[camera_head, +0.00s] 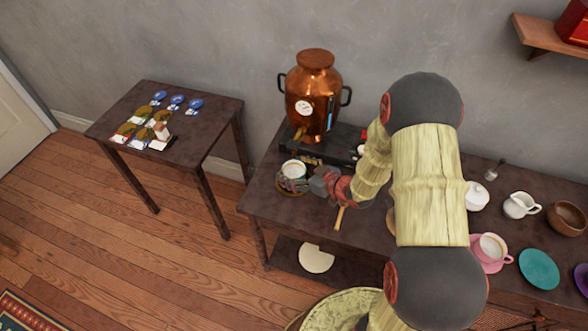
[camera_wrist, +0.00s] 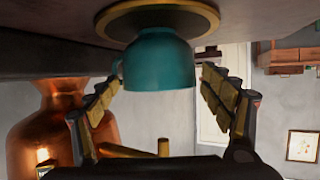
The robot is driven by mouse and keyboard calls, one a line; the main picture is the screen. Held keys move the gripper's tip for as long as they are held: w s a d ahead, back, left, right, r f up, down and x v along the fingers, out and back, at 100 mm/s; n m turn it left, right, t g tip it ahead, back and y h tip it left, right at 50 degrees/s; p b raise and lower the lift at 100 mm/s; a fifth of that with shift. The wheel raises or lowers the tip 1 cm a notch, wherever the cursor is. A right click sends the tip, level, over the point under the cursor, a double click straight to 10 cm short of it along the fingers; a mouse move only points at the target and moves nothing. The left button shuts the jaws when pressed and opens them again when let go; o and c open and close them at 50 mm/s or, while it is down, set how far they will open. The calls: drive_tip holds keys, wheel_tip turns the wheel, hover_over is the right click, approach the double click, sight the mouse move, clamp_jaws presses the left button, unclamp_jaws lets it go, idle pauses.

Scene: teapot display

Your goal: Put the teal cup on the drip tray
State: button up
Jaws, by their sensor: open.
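The teal cup (camera_wrist: 158,65) shows upside down in the wrist view, its base against the round dark drip tray (camera_wrist: 205,20) with a gold rim. In the head view the cup (camera_head: 293,169) stands upright on the tray (camera_head: 283,190), in front of the copper urn, with its pale inside showing. My gripper (camera_wrist: 160,95) is open, with one finger on each side of the cup in the wrist view. A gap shows at the right finger; the left finger is close to the handle. In the head view my gripper (camera_head: 318,184) is just right of the cup.
The copper urn (camera_head: 313,90) with its tap stands directly behind the tray. A pink cup (camera_head: 490,247), a white jug (camera_head: 520,205), a brown bowl (camera_head: 566,218) and a teal saucer (camera_head: 539,268) are at the right. A side table (camera_head: 205,140) with small items is at the left.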

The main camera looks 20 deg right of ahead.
drive_tip(key=shift+r, duration=0.15)
drive_tip(key=shift+s+d+r, duration=0.15)
drive_tip(key=shift+s+d, duration=0.05)
drive_tip(key=shift+s, duration=0.05)
drive_tip(key=p+v, duration=0.4)
drive_tip(key=v, duration=0.7)
drive_tip(key=w+d+r+h, duration=0.5)
drive_tip(key=d+r, duration=0.1)
drive_tip(key=r, duration=0.1)
drive_tip(key=s+d+r+m+g+h, duration=0.2)
drive_tip(key=s+r+m+h, duration=0.15)
drive_tip(key=r, duration=0.75)
drive_tip(key=s+a+r+m+g, duration=0.1)
drive_tip(key=s+a+r, duration=0.2)
drive_tip(key=s, duration=0.4)
drive_tip(key=s+a+r+g+y, duration=0.1)
drive_tip(key=s+a+r, duration=0.2)
drive_tip(key=s+a, duration=0.3)
drive_tip(key=s+a+r+m+g, duration=0.1)
drive_tip(key=s+a+r+g, duration=0.1)
drive_tip(key=s, duration=0.7)
drive_tip(key=a+r, duration=0.1)
drive_tip(key=a, duration=0.1)
drive_tip(key=shift+s+a+r+m, duration=0.25)
drive_tip(key=shift+a+r+m, duration=0.1)
drive_tip(key=shift+a, duration=0.05)
